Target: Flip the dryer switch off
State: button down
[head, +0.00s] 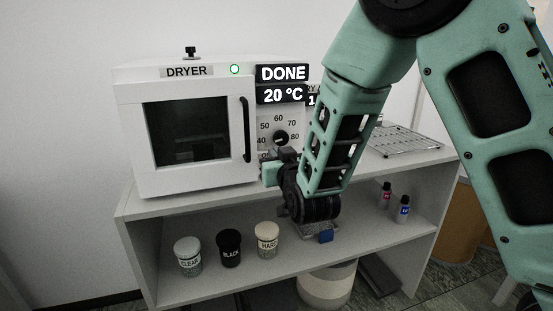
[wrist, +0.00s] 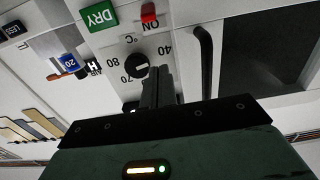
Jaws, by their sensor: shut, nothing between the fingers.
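The white dryer (head: 128,130) stands on top of a shelf unit, its door shut and its handle upright. Its display (head: 283,84) reads DONE and 20 °C, and a green lamp (head: 234,69) is lit. A black dial (head: 281,137) sits below the display; it also shows in the wrist view (wrist: 138,66). A small red switch (wrist: 148,12) beside the word ON shows in the upside-down wrist view; my arm hides it in the head view. My gripper (wrist: 158,75) is shut and empty, its fingertips in front of the panel near the dial, apart from the switch in the picture.
A green DRY label (wrist: 99,17) is beside the switch. The dryer's handle (head: 246,129) stands left of the panel. Cups (head: 229,248) and small bottles (head: 404,209) stand on the lower shelf.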

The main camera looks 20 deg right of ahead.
aim_at(264, 140)
jog(key=w+p, duration=0.1)
jog(key=w, duration=0.6)
jog(key=shift+w, duration=0.15)
jog(key=f, duration=0.1)
jog(key=s+f, duration=0.1)
jog(key=shift+s+f, duration=0.1)
jog(key=shift+f, duration=0.25)
jog(key=shift+s+f, duration=0.25)
jog(key=shift+f, duration=0.3)
jog(key=shift+f+b, duration=0.1)
jog(key=shift+b, duration=0.2)
